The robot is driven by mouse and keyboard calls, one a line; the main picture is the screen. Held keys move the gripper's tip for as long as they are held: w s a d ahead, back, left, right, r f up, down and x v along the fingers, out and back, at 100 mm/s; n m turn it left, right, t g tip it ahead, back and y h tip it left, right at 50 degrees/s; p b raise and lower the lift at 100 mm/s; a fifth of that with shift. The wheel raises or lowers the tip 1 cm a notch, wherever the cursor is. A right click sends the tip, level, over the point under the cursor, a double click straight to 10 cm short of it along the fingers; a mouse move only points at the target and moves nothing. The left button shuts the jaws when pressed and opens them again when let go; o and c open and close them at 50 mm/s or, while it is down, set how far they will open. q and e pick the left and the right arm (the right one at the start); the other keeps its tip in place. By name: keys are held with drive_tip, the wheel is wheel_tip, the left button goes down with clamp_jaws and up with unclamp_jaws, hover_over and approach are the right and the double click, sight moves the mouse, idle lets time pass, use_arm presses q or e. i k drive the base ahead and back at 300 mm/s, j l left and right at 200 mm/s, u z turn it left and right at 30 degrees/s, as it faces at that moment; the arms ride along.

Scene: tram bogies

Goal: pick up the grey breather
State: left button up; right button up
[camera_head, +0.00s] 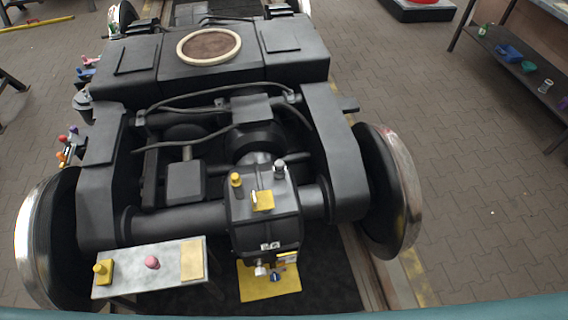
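The grey breather (279,168) is a small knob standing upright on top of the dark gearbox housing (262,215), near its back right corner. A yellow breather-like knob (236,180) stands near the back left corner of the same housing. A yellow plate (263,201) lies between and in front of them. Neither of my grippers is in view.
A light tray table (135,257) at the front left bears a yellow part (103,270) and a pink knob (152,263). A yellow mat (268,283) lies below. A shelf (520,70) stands far right.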

sight(279, 164)
drive_tip(key=i+l, duration=0.1)
drive_tip(key=l, duration=0.25)
drive_tip(key=i+l, duration=0.15)
drive_tip(key=l, duration=0.15)
drive_tip(key=i+l, duration=0.1)
drive_tip(key=l, duration=0.25)
drive_tip(key=i+l+z, duration=0.1)
drive_tip(key=l, duration=0.25)
drive_tip(key=i+l, duration=0.15)
drive_tip(key=l, duration=0.15)
